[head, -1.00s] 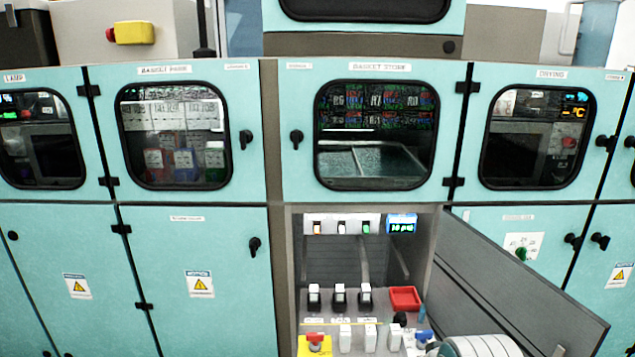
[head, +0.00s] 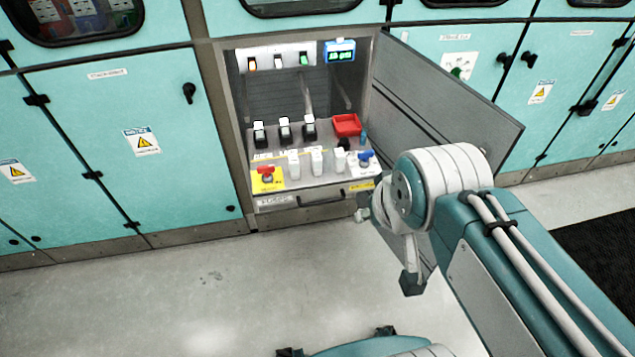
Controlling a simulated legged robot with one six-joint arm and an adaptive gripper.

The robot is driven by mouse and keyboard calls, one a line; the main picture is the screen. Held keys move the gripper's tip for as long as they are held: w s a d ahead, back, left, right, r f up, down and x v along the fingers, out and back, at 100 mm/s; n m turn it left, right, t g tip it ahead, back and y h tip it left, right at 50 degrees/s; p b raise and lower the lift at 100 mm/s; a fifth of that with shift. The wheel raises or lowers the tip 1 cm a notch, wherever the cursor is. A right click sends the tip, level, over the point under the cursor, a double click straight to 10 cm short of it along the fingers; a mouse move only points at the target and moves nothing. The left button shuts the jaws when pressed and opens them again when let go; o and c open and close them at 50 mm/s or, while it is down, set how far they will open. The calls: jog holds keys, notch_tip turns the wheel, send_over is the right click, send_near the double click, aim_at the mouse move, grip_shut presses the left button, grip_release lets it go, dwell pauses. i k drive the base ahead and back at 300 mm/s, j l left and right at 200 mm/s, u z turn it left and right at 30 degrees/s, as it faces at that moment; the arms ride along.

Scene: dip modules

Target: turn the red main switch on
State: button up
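The red main switch (head: 266,174) is a red handle on a yellow plate, at the front left corner of the control panel (head: 330,172) inside the open cabinet. The handle looks roughly crosswise, but its exact setting is too small to read. My arm reaches in from the lower right, and its white and teal joint is right of the panel. My gripper (head: 385,222) is near the arm's end, below and right of the panel, apart from the red switch. It is small and partly hidden by my arm, so its fingers cannot be made out.
The panel also holds black-and-white switches (head: 284,130), white blocks (head: 316,160), a red tray (head: 347,125) and a blue handle (head: 365,158). The open grey door (head: 450,95) sticks out to the right. Floor in front is clear.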

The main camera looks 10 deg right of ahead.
aim_at(266, 169)
jog(key=i, duration=0.9)
jog(key=j+u, duration=0.05)
jog(key=j, duration=0.05)
